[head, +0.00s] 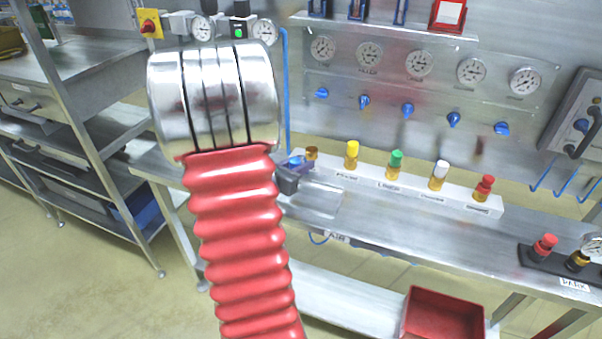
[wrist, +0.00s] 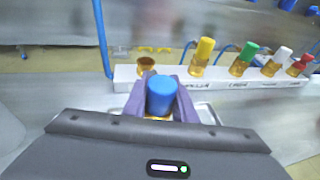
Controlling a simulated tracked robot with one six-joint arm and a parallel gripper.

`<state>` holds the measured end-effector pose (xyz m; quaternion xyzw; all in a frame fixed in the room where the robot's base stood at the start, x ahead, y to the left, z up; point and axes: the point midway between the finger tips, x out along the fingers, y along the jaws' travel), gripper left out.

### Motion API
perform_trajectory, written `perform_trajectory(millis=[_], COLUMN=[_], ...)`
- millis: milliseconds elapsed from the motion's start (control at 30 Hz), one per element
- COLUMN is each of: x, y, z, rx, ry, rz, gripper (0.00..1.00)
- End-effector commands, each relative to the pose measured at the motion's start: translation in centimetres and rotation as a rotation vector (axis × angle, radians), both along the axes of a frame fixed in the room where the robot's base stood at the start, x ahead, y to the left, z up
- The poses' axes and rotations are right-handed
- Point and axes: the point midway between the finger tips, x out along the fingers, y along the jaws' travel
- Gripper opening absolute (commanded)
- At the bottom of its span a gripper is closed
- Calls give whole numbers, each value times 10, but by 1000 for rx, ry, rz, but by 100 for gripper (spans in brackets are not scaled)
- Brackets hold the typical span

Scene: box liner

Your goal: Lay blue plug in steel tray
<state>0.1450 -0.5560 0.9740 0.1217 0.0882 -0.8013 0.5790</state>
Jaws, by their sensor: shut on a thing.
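The blue plug (wrist: 162,97) stands upright between the purple fingers of my gripper (wrist: 165,85) in the wrist view, its brass lower part just showing. In the head view my gripper (head: 292,173) is small and partly hidden behind my red arm, with a bit of the blue plug (head: 296,160) showing. My gripper is shut on the plug, over or beside the steel tray (head: 322,203), a shallow tray on the bench.
A white rail (head: 415,190) behind the tray holds yellow, green, white and red plugs, with an empty brass socket (head: 312,153) at its left end. A black block marked PARK (head: 555,258) is at the right. A red bin (head: 443,312) is below. The bench middle is clear.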

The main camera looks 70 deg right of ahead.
Motion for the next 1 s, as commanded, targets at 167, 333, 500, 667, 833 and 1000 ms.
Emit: perform_trajectory(millis=[167,333,500,667,833,1000], x=[0,0,0,0,0,0], y=[0,0,0,0,0,0], z=[-22,-35,-36,-36,-37,-37], rx=[3,1,0,0,1,1], ry=[2,1,-1,0,-1,-1], rz=[0,0,0,0,0,0], gripper=[0,0,0,0,31,43])
